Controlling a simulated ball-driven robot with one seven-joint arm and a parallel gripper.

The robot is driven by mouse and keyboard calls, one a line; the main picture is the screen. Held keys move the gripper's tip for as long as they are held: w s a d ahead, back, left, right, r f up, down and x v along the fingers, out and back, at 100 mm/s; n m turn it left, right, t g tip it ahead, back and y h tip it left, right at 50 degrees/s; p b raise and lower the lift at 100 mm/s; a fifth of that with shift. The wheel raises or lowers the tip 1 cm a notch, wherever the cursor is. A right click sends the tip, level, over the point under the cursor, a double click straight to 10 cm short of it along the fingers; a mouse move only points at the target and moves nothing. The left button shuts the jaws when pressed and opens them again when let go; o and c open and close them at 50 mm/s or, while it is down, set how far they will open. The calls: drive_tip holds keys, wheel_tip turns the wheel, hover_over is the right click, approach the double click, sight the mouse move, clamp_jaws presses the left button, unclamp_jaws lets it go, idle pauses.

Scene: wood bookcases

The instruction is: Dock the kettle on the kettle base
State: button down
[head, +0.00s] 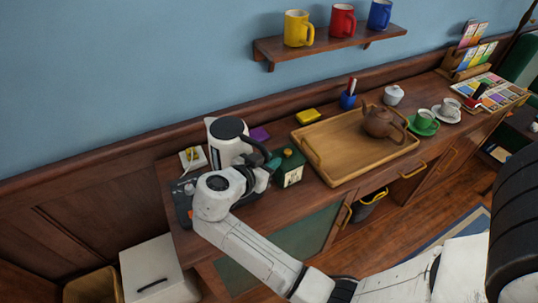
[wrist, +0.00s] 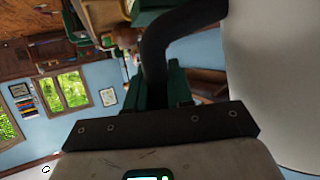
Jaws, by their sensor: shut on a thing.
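The white kettle (head: 227,148) with a dark lid stands or hangs at the left end of the wooden counter, its black handle toward the right. My gripper (head: 268,168) is shut on that handle. In the wrist view the green fingers (wrist: 165,88) close around the black handle (wrist: 154,50), and the white kettle wall (wrist: 275,75) fills the right side. A dark flat slab (head: 182,203) lies at the counter's left end, partly behind my arm; I cannot tell if it is the kettle base. The kettle's underside is hidden by my arm.
A dark green canister (head: 289,168) stands close right of my gripper. Further right, a wooden tray (head: 318,135) holds a brown teapot (head: 380,122). A white socket plate with a yellow plug (head: 191,157) is behind the slab. A mug shelf (head: 325,44) hangs above.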

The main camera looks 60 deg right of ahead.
wheel_tip(320, 180, down, 6)
drive_tip(key=b, duration=0.3)
drive_tip(key=shift+f, duration=0.2)
idle(0.4)
drive_tip(key=shift+a+b, duration=0.1)
drive_tip(key=shift+b, duration=0.7)
idle(1.1)
drive_tip(key=shift+f+b, duration=0.6)
drive_tip(key=shift+b, duration=0.05)
drive_tip(key=c, duration=1.4)
unclamp_jaws()
drive_tip(key=shift+o, duration=0.6)
drive_tip(key=shift+f, duration=0.1)
